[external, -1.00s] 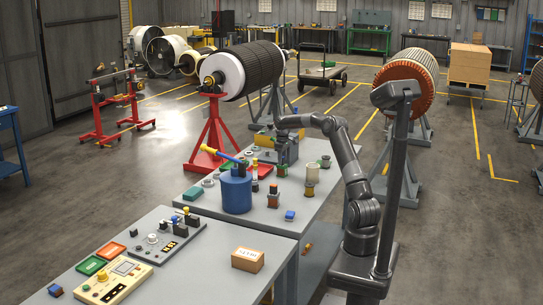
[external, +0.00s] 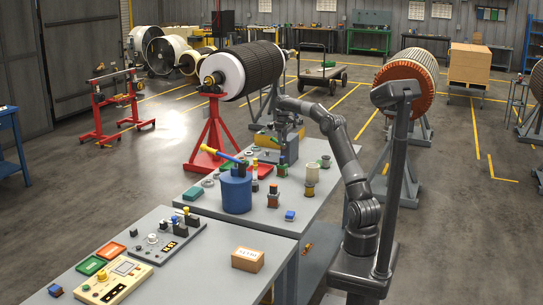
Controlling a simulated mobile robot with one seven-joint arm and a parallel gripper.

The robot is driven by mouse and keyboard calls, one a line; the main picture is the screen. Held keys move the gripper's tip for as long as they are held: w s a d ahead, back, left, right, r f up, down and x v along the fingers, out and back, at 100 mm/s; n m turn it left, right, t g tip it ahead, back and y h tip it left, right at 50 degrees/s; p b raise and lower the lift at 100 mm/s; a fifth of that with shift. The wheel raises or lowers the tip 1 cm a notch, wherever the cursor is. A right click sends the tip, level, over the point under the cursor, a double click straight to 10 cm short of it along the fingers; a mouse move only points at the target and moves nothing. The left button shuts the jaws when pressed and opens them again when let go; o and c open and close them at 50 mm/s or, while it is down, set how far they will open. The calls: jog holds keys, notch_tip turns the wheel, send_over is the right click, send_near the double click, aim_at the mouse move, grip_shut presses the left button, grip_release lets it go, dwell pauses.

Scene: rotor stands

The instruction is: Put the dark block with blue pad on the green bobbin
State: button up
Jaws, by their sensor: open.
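The green bobbin (external: 282,172) stands on the far part of the workbench. A small dark block with a bluish top (external: 282,160) appears to stand upright on it; the exact contact is too small to make out. My gripper (external: 285,138) is open, pointing down just above this block and apart from it as far as I can tell. The fingertips are small and blend with the grey machine behind them.
A blue cylinder (external: 236,193) with a yellow-and-blue handle stands left of the bobbin. A cream spool (external: 312,174), a dark-topped copper piece (external: 273,196) and a small blue block (external: 290,216) are nearby.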

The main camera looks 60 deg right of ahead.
jog(key=s+a+r+t+h, duration=0.1)
jog(key=s+a+r, duration=0.25)
jog(key=a, duration=0.55)
jog(key=s+a+r, duration=0.2)
jog(key=a+r, duration=0.2)
jog(key=a, duration=0.6)
jog(key=s+a+r+t+h, duration=0.15)
jog(key=a+r, duration=0.25)
jog(key=a, duration=0.5)
jog(key=s+a+f+t, duration=0.1)
jog(key=s+a+f, duration=0.2)
jog(key=s+a, duration=0.2)
jog(key=s+a+f+t+y, duration=0.1)
jog(key=s+a+f, duration=0.2)
jog(key=s, duration=0.8)
jog(key=s+a+f+t+y, duration=0.1)
jog(key=s+a+f, duration=0.3)
jog(key=s+a, duration=0.3)
jog(key=shift+s, duration=1)
